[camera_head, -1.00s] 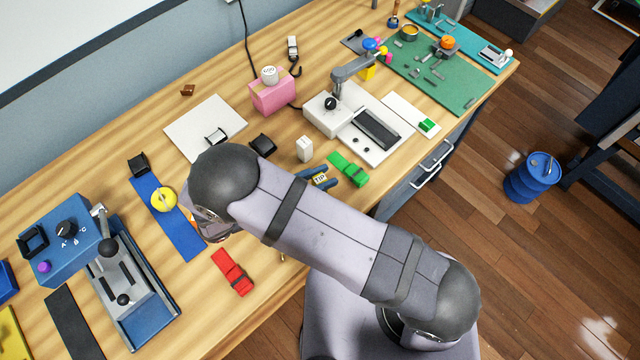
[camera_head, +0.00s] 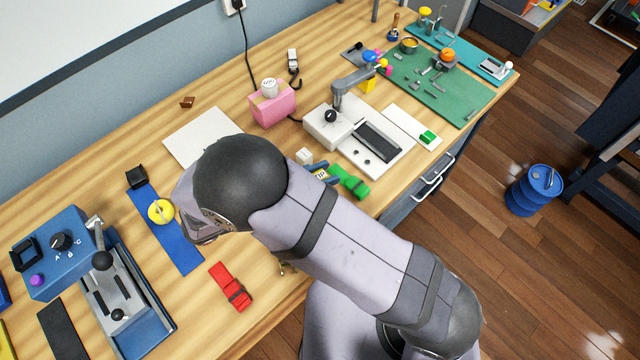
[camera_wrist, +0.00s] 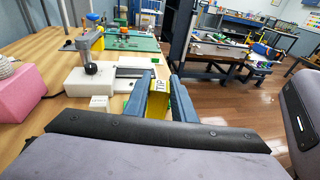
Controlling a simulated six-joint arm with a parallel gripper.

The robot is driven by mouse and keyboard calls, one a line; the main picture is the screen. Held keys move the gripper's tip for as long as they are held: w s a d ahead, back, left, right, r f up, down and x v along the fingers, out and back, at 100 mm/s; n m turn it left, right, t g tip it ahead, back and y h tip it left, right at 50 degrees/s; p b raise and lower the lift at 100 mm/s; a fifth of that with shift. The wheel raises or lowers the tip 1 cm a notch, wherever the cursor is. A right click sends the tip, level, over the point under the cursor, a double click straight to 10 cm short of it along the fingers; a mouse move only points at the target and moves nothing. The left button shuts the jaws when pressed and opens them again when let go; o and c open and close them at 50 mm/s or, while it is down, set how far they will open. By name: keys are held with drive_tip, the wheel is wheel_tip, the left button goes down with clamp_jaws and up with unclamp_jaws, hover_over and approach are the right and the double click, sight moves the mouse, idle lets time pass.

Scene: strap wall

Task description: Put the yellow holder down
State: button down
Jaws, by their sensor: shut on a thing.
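The yellow holder (camera_wrist: 157,100), marked TIP, is between the two blue fingers of my gripper (camera_wrist: 158,104) in the wrist view, and my gripper is shut on it. In the head view, the holder's TIP end (camera_head: 320,174) and the fingertips (camera_head: 327,173) just show past my arm; the rest is hidden. They are between a small white block (camera_head: 303,156) and a green strap piece (camera_head: 349,182). Whether the holder touches the tabletop, I cannot tell.
A white machine with a lever (camera_head: 328,126) stands just behind the fingers, with a pink box (camera_head: 272,106) to its left. A red strap piece (camera_head: 230,287) and a blue strip with a yellow disc (camera_head: 161,211) lie at left. A white sheet (camera_head: 200,135) is partly bare.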

sight(320, 176)
drive_tip(key=shift+r, duration=1.65)
